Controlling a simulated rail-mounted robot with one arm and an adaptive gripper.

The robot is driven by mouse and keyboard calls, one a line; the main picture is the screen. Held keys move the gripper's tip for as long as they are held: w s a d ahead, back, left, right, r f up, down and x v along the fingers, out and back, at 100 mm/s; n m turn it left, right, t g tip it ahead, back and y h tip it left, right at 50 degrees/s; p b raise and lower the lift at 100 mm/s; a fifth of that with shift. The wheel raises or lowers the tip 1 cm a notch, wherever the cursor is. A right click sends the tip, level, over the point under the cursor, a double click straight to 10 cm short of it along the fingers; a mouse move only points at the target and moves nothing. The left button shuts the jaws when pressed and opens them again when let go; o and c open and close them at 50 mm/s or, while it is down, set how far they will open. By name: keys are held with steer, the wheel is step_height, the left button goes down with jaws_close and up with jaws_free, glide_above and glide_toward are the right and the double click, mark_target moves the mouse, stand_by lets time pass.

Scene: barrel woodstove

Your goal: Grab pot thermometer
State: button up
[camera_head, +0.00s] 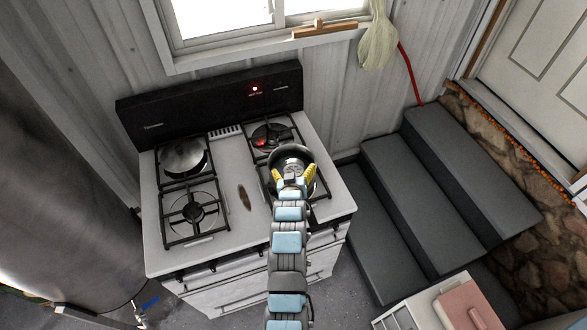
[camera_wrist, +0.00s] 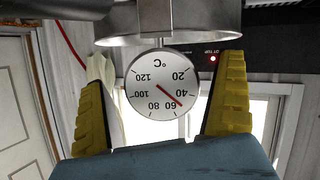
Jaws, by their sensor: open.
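The pot thermometer (camera_wrist: 160,90) is a round white dial with a red needle and °C numbers, upside down in the wrist view. Its short stem meets the rim of a metal pot (camera_wrist: 165,38). My gripper (camera_wrist: 162,75) is open, with one yellow finger on each side of the dial and a visible gap on both sides. In the head view, the pot (camera_head: 274,156) stands on the stove's right side, and my gripper (camera_head: 293,174) is at its near edge. I cannot make out the dial clearly there.
Grey steps (camera_head: 414,170) rise at right; a large dark barrel (camera_head: 50,170) stands at left. A pale bag (camera_head: 377,45) hangs near the window.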

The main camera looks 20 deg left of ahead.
steer(key=shift+w+a+f, duration=0.1)
steer(key=shift+w+a, duration=0.05)
steer(key=shift+w, duration=0.3)
steer(key=c, duration=1.2)
